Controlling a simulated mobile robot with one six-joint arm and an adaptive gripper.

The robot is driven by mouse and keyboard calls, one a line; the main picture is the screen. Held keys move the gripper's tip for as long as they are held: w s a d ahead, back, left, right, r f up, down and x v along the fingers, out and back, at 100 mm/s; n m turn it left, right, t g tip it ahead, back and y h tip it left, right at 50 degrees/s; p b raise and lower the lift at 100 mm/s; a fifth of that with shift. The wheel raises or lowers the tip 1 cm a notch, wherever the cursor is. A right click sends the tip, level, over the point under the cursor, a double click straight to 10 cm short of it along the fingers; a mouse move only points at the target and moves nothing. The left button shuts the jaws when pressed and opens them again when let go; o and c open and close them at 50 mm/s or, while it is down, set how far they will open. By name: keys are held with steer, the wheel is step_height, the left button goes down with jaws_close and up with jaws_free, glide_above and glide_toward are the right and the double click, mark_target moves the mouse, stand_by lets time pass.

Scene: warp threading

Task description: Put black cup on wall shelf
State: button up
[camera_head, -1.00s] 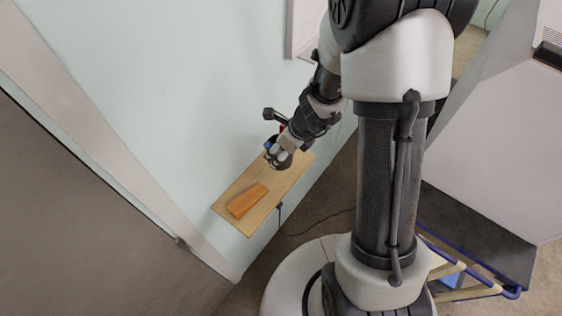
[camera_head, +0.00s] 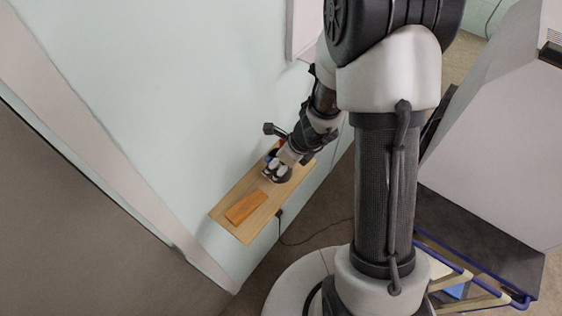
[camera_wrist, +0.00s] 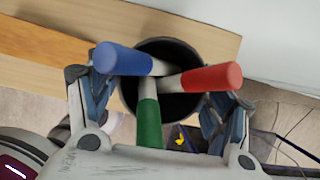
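The black cup (camera_wrist: 186,48) stands between the fingers of my gripper (camera_wrist: 160,108) in the wrist view. A blue, a red and a green stick-like piece poke out of it. The fingers lie against its two sides and appear closed on it. In the head view the cup (camera_head: 285,177) is at the far right half of the wooden wall shelf (camera_head: 238,222), partly hidden by my gripper (camera_head: 275,168). It looks upright and at or just above the board; I cannot tell whether it touches.
An orange wooden block (camera_head: 246,206) lies on the near left half of the shelf; it also shows in the wrist view (camera_wrist: 40,48). The pale wall (camera_head: 150,100) runs along the shelf's back. A cable hangs below the shelf's front edge.

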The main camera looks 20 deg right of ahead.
steer(key=shift+o, duration=0.4)
steer(key=shift+r, duration=0.1)
steer(key=shift+r+p, duration=0.35)
steer(key=p+v, duration=0.6)
steer(key=v, duration=0.5)
steer(key=shift+r, duration=0.15)
steer(key=s+a+r+n, duration=0.2)
steer(key=a+r+n, duration=0.1)
steer(key=r+n, duration=0.35)
steer(key=s+a+r+n, duration=0.2)
steer(key=a+r+n, duration=0.1)
steer(key=r+n, duration=0.35)
steer(key=s+d+r+n+h, duration=0.1)
steer(key=s+r+n, duration=0.3)
steer(key=s+n, duration=0.3)
steer(key=s+d+r+n+t+h, duration=0.1)
steer(key=s+d+r+n, duration=0.1)
steer(key=s+r+n, duration=0.3)
steer(key=s+n, duration=0.1)
steer(key=n, duration=0.2)
steer(key=shift+s+r+n+h, duration=0.3)
steer(key=shift+s+h, duration=0.05)
steer(key=shift+h, duration=0.05)
steer(key=shift+d, duration=0.1)
